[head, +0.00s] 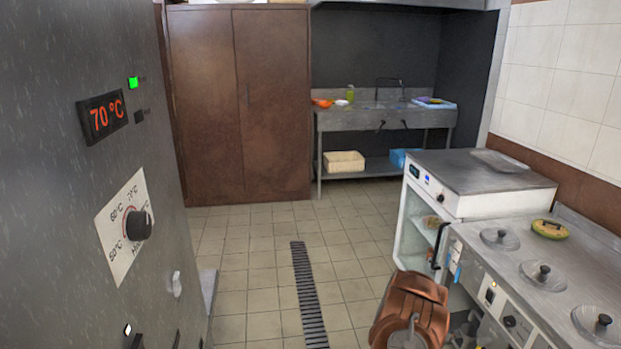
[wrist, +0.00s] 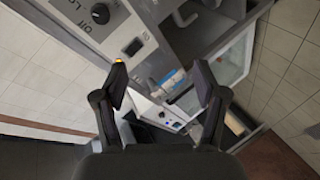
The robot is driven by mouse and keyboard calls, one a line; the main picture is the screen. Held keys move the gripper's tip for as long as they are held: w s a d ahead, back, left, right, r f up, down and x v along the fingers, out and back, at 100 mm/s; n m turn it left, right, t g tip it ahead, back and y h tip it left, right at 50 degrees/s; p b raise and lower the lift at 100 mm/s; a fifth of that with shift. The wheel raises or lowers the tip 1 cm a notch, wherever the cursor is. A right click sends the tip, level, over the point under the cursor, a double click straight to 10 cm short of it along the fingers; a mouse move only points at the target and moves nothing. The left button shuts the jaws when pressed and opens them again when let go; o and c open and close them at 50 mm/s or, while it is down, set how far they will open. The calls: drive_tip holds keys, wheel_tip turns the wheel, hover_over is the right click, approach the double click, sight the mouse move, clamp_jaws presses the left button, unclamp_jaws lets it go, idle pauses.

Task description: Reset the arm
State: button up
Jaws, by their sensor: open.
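My gripper (wrist: 163,90) shows in the wrist view with its two dark fingers spread wide apart. Nothing is between the fingertips. Beyond them are the counter front with a knob and the open white cabinet, seen tilted. In the head view a copper-coloured part of my arm (head: 413,305) is at the bottom, in front of the counter on the right. The fingers cannot be seen in the head view.
A grey panel (head: 70,200) reading 70 °C stands close on the left. A sink table (head: 390,119) and brown cupboard (head: 240,100) are at the back. Tiled floor (head: 255,270) between is clear.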

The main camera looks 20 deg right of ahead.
drive_tip(key=w+a+r+n+t+y, duration=0.1)
drive_tip(key=w+a+r+t+y, duration=0.3)
drive_tip(key=w+a, duration=0.6)
drive_tip(key=w+a+r+t+y, duration=0.2)
drive_tip(key=w+a+r+y, duration=0.2)
drive_tip(key=w+a+r, duration=0.55)
drive_tip(key=s+a+r+n+y+p, duration=0.15)
drive_tip(key=a+r, duration=0.25)
drive_tip(key=a, duration=0.4)
drive_tip(key=s+a+r+n+y+b, duration=0.1)
drive_tip(key=s+a+r+y, duration=0.15)
drive_tip(key=a, duration=0.45)
drive_tip(key=s+a+r+n+y+p, duration=0.1)
drive_tip(key=a+r+y, duration=0.25)
drive_tip(key=a, duration=0.45)
drive_tip(key=s+a+r+n+g, duration=0.1)
drive_tip(key=s+a+r+g, duration=0.1)
drive_tip(key=s+a+r, duration=0.5)
drive_tip(key=s+a+r+n+g, duration=0.1)
drive_tip(key=s+a+r+g, duration=0.15)
drive_tip(key=s, duration=0.85)
drive_tip(key=s+d+r+g+h, duration=0.1)
drive_tip(key=s+d+r+g, duration=0.1)
drive_tip(key=s, duration=1.1)
drive_tip(key=s+d+r+m+g+p, duration=0.1)
drive_tip(key=s+d+r+g, duration=0.1)
drive_tip(key=s, duration=1.1)
drive_tip(key=shift+r+g+h+p, duration=0.2)
drive_tip(key=shift+g+h+p, duration=0.15)
drive_tip(key=shift+g, duration=0.3)
